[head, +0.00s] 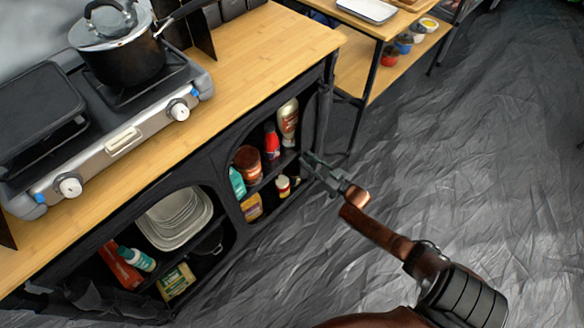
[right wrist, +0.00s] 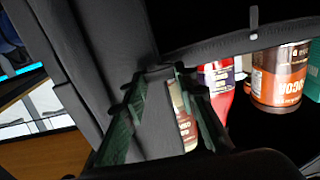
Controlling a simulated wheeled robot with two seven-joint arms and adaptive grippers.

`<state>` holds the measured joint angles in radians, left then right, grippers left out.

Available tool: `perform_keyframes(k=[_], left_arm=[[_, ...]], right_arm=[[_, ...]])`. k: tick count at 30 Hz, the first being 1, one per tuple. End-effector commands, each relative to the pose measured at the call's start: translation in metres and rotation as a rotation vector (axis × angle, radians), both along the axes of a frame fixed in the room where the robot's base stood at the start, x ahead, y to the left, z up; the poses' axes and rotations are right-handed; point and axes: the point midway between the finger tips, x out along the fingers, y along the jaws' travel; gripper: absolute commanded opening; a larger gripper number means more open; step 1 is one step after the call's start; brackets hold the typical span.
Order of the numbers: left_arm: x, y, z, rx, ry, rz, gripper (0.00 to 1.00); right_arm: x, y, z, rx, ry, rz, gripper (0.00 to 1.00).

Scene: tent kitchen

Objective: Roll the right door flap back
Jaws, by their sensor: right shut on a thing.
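The black fabric cabinet under the wooden counter (head: 262,52) has two openings. The right opening shows its shelves, and dark fabric of the right door flap (head: 322,115) lies along its right edge. My right gripper (head: 312,165) is at that edge, low down, shut on the flap. In the right wrist view, grey fabric of the flap (right wrist: 160,115) runs between the two fingers of the gripper (right wrist: 155,78). How far the flap is rolled is hard to tell against the dark cabinet. My left gripper is not in view.
Bottles and jars, including a red bottle (head: 271,142) and a brown jar (head: 248,162), stand inside close to the gripper. The left opening holds white trays (head: 175,220). A stove with a pot (head: 125,55) stands on the counter. The grey floor (head: 450,170) at right is clear.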

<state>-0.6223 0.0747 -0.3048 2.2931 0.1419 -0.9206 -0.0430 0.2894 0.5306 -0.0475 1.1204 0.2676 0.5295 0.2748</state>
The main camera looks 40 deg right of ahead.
Motion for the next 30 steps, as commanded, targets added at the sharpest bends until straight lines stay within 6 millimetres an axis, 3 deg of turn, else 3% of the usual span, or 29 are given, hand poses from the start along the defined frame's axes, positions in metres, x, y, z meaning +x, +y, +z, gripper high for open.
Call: perform_keyframes(k=[3, 13, 14, 15, 21, 30], left_arm=[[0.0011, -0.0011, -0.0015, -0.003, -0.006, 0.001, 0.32], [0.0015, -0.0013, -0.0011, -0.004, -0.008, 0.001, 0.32], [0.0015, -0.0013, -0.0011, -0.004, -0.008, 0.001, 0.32], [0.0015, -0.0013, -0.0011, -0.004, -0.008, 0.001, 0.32], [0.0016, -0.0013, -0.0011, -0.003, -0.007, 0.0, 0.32], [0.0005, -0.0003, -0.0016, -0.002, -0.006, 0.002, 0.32]], right_arm=[[-0.0029, -0.0084, -0.0011, 0.0, 0.002, -0.006, 0.0], [-0.0031, -0.0093, -0.0007, 0.001, 0.002, -0.007, 0.0], [-0.0031, -0.0092, -0.0008, 0.001, 0.002, -0.007, 0.28], [-0.0031, -0.0091, -0.0008, 0.001, 0.002, -0.007, 0.31], [-0.003, -0.009, -0.0006, 0.0, 0.001, -0.006, 0.43], [-0.006, -0.0091, -0.0008, 0.0, 0.001, -0.006, 0.43]])
